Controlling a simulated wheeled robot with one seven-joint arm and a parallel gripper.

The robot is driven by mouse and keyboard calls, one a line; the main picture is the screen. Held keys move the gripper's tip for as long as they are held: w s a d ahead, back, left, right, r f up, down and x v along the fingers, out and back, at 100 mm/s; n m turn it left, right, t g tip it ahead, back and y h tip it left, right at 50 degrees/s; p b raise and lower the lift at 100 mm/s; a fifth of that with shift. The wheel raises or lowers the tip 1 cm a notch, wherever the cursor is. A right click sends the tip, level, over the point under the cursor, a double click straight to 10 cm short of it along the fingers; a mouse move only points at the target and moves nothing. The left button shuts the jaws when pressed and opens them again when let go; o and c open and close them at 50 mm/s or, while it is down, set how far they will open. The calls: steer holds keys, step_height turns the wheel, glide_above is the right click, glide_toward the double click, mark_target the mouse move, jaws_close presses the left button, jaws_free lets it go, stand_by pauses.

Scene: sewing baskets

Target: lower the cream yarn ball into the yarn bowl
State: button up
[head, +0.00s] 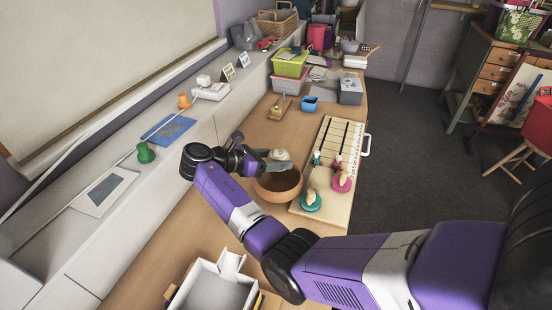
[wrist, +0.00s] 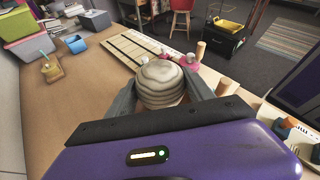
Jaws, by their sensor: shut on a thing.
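The cream yarn ball (wrist: 160,84) is held between the two fingers of my gripper (wrist: 165,92) in the wrist view. In the head view the ball (head: 279,155) shows at the far rim of the brown yarn bowl (head: 280,188). My gripper (head: 272,160) is over the bowl's far side, shut on the ball. The bowl's inside looks dark and empty where I can see it. The bowl is hidden in the wrist view, behind the ball and my gripper. I cannot tell exactly how high the ball is above the rim.
A cream board (head: 323,213) with dark lines lies right of the bowl, bearing teal (head: 310,201) and pink (head: 341,182) bases with pegs. A white open box (head: 215,290) stands at the front. A small blue container (head: 310,104) stands farther back. The table left of the board is mostly clear.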

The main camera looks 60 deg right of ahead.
steer(key=shift+f, duration=0.1)
steer(key=shift+f+b, duration=1.15)
steer(key=shift+f, duration=1.55)
steer(key=shift+f+b, duration=0.35)
steer(key=shift+f, duration=0.3)
steer(key=o, duration=1.4)
steer(key=shift+o, duration=0.2)
step_height(320, 180, up, 20)
steer(key=p, duration=0.4)
glide_above(277, 152)
steer(key=shift+b, duration=0.3)
